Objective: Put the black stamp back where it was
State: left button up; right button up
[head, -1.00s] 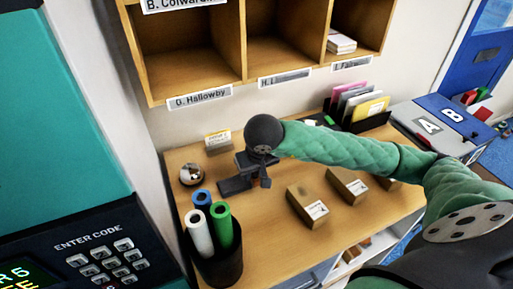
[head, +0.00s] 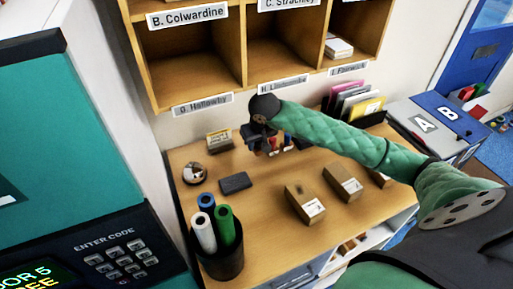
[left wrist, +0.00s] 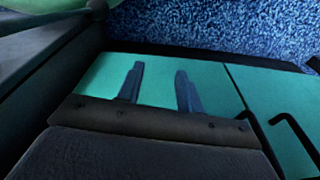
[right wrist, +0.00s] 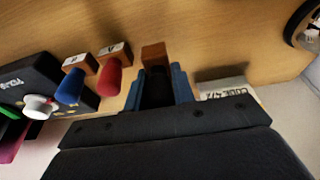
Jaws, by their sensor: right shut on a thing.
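My right gripper (head: 265,142) is at the back of the desk. In the right wrist view it (right wrist: 158,88) is shut on the black stamp (right wrist: 154,52), whose wooden block shows beyond the fingertips and whose dark handle is between the fingers. A red-handled stamp (right wrist: 110,77) and a blue-handled stamp (right wrist: 71,86) stand beside it to the left. In the head view the gripper mostly hides the black stamp. A dark ink pad (head: 236,183) lies on the desk, clear of the gripper. My left gripper (left wrist: 160,90) is open and empty, over a teal surface.
A small card (right wrist: 226,90) stands close right of the right gripper in its wrist view. A holder with rolled tubes (head: 217,260) stands at the desk's front left. Cartons (head: 305,203) lie to the right. A round dish (head: 194,172) is at the left.

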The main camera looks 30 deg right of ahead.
aim_at(257, 147)
pick_arm(q)
jog(key=shift+s+a+f, duration=0.1)
jog(key=shift+s+f, duration=0.1)
jog(key=shift+f, duration=0.05)
pick_arm(e)
jog(key=shift+f, duration=1.45)
